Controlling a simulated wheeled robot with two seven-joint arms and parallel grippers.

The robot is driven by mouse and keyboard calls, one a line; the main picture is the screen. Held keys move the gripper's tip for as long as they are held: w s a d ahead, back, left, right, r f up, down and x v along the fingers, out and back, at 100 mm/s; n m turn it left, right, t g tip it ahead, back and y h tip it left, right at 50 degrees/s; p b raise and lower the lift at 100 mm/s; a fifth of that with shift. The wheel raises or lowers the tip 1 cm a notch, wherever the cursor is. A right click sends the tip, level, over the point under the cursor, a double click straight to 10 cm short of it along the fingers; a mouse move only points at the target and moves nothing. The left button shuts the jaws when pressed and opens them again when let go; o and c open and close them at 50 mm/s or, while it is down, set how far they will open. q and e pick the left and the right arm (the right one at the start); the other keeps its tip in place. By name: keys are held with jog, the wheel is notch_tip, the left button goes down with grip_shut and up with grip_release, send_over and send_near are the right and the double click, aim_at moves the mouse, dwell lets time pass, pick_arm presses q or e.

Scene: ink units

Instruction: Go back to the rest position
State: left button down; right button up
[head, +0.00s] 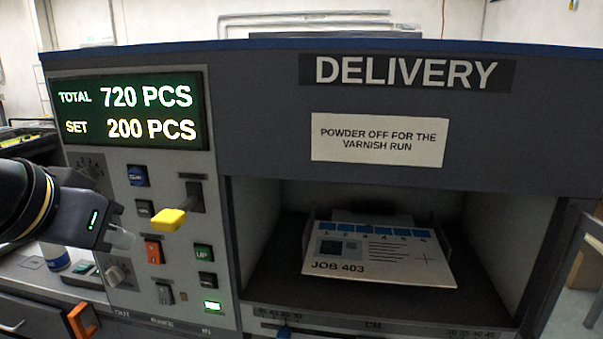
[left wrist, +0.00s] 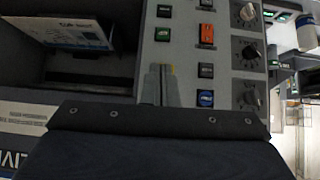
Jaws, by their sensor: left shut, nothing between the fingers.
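My left gripper (head: 121,237) comes in from the left in the head view, in front of the control panel (head: 190,280). It is shut and empty. Its fingertips are to the left of the lever's yellow handle (head: 168,220), with a gap showing in the picture. My right gripper is in neither view.
Buttons and an orange switch (head: 153,251) surround the lever. A lit counter display (head: 130,112) is above. The delivery bay to the right holds a printed stack (head: 380,256). An orange-handled part (head: 82,320) stands out at the lower left. Knobs (left wrist: 246,53) line the panel.

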pick_arm(q)
jog(key=s+d+f+n+g+h, duration=0.1)
jog(key=s+f, duration=0.2)
jog(key=f, duration=0.6)
jog(key=s+d+f+n+g+h+p, duration=0.1)
jog(key=s+d+f, duration=0.1)
jog(key=f, duration=0.8)
jog(key=s+d+f+g, duration=0.1)
jog(key=s+f, duration=0.2)
jog(key=f, duration=0.7)
jog(key=shift+s+d+n+h, duration=0.35)
jog(key=shift+n+h, duration=0.05)
